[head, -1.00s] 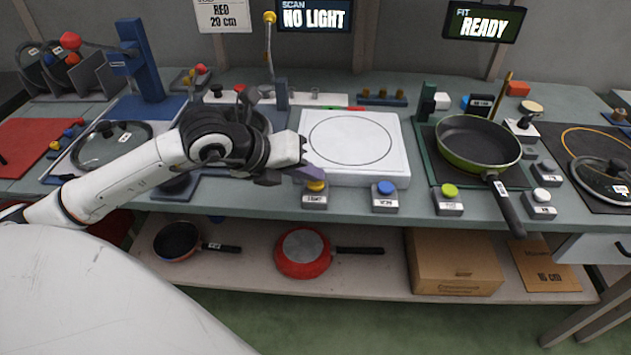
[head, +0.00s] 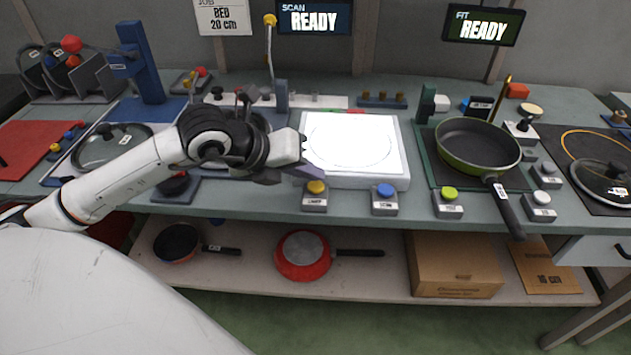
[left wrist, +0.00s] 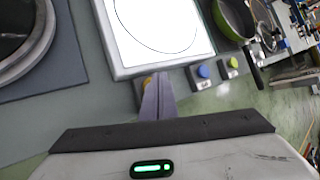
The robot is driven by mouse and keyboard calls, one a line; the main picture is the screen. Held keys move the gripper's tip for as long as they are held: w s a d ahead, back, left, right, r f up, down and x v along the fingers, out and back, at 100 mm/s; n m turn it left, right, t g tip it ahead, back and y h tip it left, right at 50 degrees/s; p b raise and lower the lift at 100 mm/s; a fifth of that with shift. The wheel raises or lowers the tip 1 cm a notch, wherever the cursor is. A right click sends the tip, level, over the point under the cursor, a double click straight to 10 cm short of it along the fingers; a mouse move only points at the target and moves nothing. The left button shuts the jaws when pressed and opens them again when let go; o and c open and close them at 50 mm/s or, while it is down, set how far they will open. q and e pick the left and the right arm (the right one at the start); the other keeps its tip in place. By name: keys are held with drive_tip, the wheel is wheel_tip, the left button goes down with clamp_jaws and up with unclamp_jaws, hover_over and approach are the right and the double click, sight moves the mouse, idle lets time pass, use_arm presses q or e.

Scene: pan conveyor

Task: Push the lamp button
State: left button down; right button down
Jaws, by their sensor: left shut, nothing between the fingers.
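The lamp button is a yellow dome (head: 316,187) on a small grey box labelled LAMP (head: 314,202), at the front edge of the bench. My left gripper (head: 318,174) is shut and empty, its fingertips just above and behind the yellow dome in the head view. In the left wrist view the shut fingers (left wrist: 158,98) cover most of the yellow button (left wrist: 145,82); I cannot tell whether they touch it. The square white light plate (head: 352,142) behind it glows bright white. The scan screen (head: 314,18) reads READY. My right gripper is not in view.
A blue button (head: 385,190) and a green button (head: 449,193) stand to the right along the front edge. A green pan (head: 477,146) sits on a dark stand, its handle overhanging the edge. A glass lid (head: 112,147) lies at left. Pans and a cardboard box (head: 456,263) are on the lower shelf.

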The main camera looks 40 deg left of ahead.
sight(311, 188)
use_arm(q)
drive_tip(key=shift+r, duration=0.1)
drive_tip(key=shift+r+p, duration=1.65)
drive_tip(key=shift+r, duration=1.25)
